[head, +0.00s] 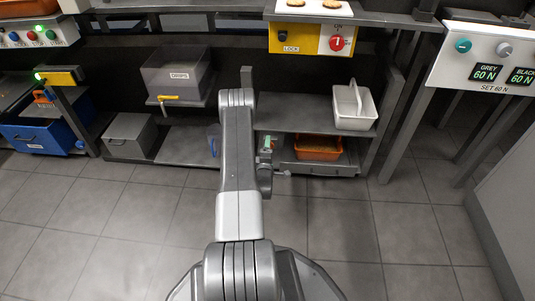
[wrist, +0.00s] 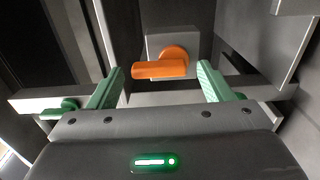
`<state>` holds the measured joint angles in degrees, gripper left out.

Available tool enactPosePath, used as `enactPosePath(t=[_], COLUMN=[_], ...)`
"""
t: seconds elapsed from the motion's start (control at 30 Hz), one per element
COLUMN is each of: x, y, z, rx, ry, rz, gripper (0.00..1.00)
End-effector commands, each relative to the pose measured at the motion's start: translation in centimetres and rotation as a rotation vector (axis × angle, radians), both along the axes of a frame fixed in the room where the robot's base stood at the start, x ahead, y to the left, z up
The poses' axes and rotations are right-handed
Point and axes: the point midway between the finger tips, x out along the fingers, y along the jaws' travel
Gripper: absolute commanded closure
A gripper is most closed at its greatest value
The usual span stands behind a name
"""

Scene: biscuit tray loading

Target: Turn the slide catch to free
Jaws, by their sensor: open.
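The slide catch (wrist: 160,69) is an orange lever with a round hub on a grey plate (wrist: 157,43). In the wrist view its lever runs sideways, pointing left from the hub. My gripper (wrist: 162,72) is open, its green fingers on either side of the catch, with a gap on both sides. The catch appears a little beyond the fingertips; nothing is held. In the head view my gripper (head: 266,146) is low by the middle shelf, partly hidden by my arm. I cannot make out the catch there.
A white caddy (head: 354,107) stands on the shelf at right, above an orange tray (head: 318,149). A grey bin (head: 175,75) and a grey box (head: 129,133) are at left, with a blue crate (head: 37,137) further left. Grey panels flank the catch closely. The floor is clear.

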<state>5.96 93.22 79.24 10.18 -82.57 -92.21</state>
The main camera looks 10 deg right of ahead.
Motion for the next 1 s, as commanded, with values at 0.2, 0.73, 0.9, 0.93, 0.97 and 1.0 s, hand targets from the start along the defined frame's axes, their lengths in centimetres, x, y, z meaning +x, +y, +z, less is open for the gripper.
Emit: enactPosePath(t=[0.2,0.73,0.9,0.93,0.97,1.0], x=[-2.8,-12.5,-13.2,-13.2,-13.2,-13.2], y=[0.8,3.6,3.8,3.8,3.8,3.8], z=[0.2,0.0,0.0,0.0,0.0,0.0], rx=[0.001,0.001,0.0,0.0,0.0,0.0], ry=[0.005,0.004,0.002,0.002,0.002,0.002], rz=[0.002,0.001,0.0,0.0,0.0,0.0], gripper=[0.26,0.26,0.26,0.26,0.26,0.26])
